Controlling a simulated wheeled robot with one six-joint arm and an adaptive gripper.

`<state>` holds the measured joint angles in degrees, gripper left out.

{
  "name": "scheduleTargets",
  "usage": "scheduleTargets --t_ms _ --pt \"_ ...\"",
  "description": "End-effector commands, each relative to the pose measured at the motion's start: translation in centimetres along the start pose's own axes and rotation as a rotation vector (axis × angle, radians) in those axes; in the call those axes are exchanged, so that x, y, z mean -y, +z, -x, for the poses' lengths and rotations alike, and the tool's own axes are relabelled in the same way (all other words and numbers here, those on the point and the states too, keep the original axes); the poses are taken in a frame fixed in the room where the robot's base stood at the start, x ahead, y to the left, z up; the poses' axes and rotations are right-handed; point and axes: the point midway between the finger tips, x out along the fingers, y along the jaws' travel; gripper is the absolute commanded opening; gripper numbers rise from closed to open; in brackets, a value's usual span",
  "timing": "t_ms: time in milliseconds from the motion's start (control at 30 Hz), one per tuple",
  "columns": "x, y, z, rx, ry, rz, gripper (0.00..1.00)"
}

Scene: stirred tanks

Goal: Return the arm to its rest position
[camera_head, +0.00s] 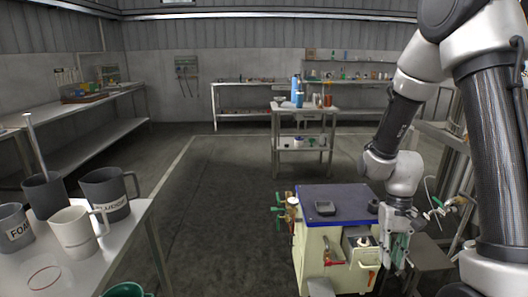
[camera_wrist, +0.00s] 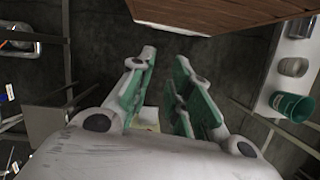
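My arm comes in from the right side of the head view and bends down. My gripper (camera_head: 396,262) hangs at its lower end, pointing downward, just right of a cream cabinet (camera_head: 312,255) with a blue top (camera_head: 345,193). In the wrist view the two green-padded fingers of my gripper (camera_wrist: 172,62) stand apart, with a gap between them. No held object shows between them. The fingertips are small in the head view, and I cannot tell there whether they touch the cabinet.
The green cup also shows in the wrist view (camera_wrist: 290,106). A low grey stand (camera_head: 428,252) is right of my gripper. The middle floor is clear.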

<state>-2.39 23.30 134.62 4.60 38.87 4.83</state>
Motion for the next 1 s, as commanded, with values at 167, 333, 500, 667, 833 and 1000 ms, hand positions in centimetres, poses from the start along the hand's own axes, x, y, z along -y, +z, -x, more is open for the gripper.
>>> scheduleTargets --t_ms 167,333,500,667,833,1000 --pt "-1.2 5.9 7.4 -0.049 0.009 0.092 0.19" --pt "-2.3 10.9 12.3 -0.154 0.019 0.124 0.19" --pt "-3.1 14.3 16.1 -0.35 0.019 0.127 0.19" --pt "-3.4 16.5 19.2 -0.533 0.008 0.121 0.19" --pt "-3.5 17.7 21.3 -0.648 0.0 0.116 0.19" --pt "-3.6 18.0 21.7 -0.672 -0.001 0.113 0.19"
